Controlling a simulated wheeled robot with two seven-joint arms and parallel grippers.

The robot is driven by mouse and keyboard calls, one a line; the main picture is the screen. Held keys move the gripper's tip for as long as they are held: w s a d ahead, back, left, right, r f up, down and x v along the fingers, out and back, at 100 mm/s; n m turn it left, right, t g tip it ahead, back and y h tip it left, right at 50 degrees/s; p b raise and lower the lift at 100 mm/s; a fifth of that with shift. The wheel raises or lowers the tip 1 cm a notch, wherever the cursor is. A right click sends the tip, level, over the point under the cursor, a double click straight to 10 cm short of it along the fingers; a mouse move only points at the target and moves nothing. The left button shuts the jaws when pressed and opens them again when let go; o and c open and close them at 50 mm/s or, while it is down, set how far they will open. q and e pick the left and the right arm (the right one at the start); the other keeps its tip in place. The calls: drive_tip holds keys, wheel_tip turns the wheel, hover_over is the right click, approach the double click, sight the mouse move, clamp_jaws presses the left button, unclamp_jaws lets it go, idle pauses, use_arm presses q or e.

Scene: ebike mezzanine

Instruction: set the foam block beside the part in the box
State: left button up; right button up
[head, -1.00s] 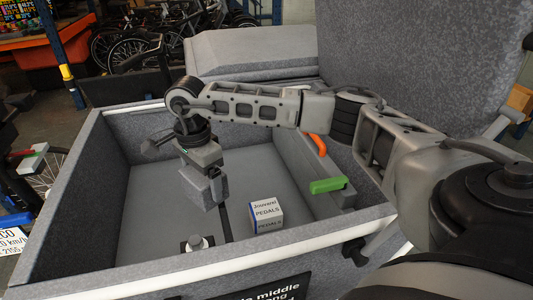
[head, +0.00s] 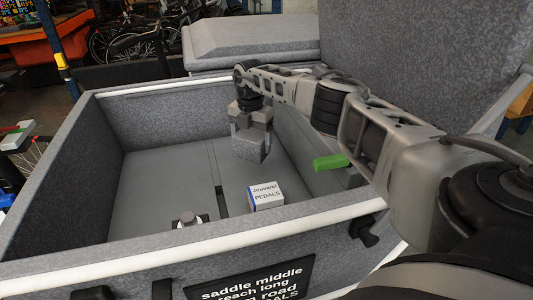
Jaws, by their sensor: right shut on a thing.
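My right gripper (head: 251,124) is shut on a grey foam block (head: 250,147) and holds it inside the large grey box (head: 77,187), towards its right side. A white and blue carton marked PEDALS (head: 265,196) sits on the box floor, below and nearer than the block. The block looks apart from the carton. A small metallic and black part (head: 188,219) shows near the box's front wall, partly hidden by the rim. My left gripper is out of view.
A black label (head: 253,281) is on the box's front wall. A green handle (head: 331,162) is at the right side of the box, below my right arm. A raised grey lid stands behind on the right.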

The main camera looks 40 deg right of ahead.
drive_tip(key=shift+m, duration=0.3)
drive_tip(key=f+b, duration=0.1)
drive_tip(key=f, duration=0.4)
drive_tip(key=shift+d+f, duration=0.2)
wheel_tip(320, 180, down, 4)
drive_tip(key=b, duration=0.2)
drive_tip(key=shift+f+b, duration=0.15)
drive_tip(key=shift+b, duration=0.15)
drive_tip(key=shift+f, duration=0.3)
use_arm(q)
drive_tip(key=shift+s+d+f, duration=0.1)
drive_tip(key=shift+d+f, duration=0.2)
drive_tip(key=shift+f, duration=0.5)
use_arm(e)
drive_tip(key=shift+r, duration=0.1)
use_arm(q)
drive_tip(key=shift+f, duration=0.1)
